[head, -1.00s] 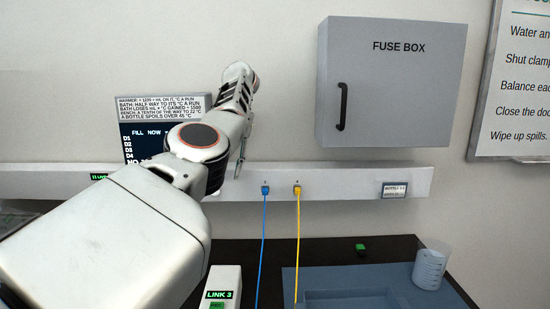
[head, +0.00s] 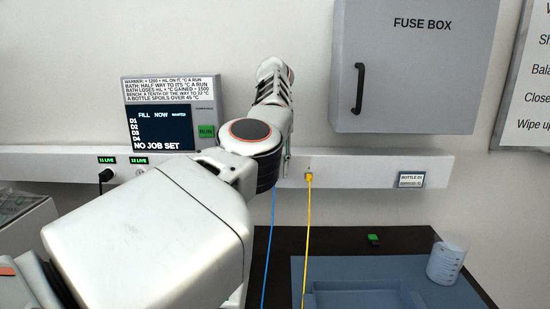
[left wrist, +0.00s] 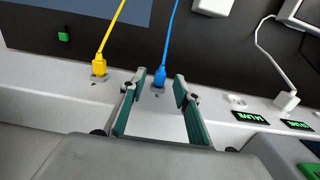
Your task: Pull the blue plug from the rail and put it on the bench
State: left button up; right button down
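The blue plug (left wrist: 158,78) sits in the rail (left wrist: 60,105), with its blue cable running onto the dark bench (left wrist: 205,60). My left gripper (left wrist: 158,84) is open around it, one finger on each side, with gaps between plug and fingers in the left wrist view. In the head view my forearm hides the blue plug; only its cable (head: 268,245) shows below. A green finger edge of my left gripper (head: 287,163) shows by the rail (head: 360,168). My right gripper is not in view.
A yellow plug (head: 308,177) sits in the rail just right of the blue one. A control panel (head: 160,130) and a fuse box (head: 415,70) are above the rail. A blue tray (head: 390,280) and beaker (head: 447,260) are at the bench's right.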

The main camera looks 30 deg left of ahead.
pick_arm(q)
jog(key=shift+f, duration=0.65)
jog(key=c, duration=0.9)
jog(key=shift+o, duration=1.2)
grip_shut()
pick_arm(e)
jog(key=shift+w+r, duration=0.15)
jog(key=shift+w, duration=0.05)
pick_arm(q)
jog(key=shift+s, duration=0.1)
jog(key=shift+s+d, duration=0.25)
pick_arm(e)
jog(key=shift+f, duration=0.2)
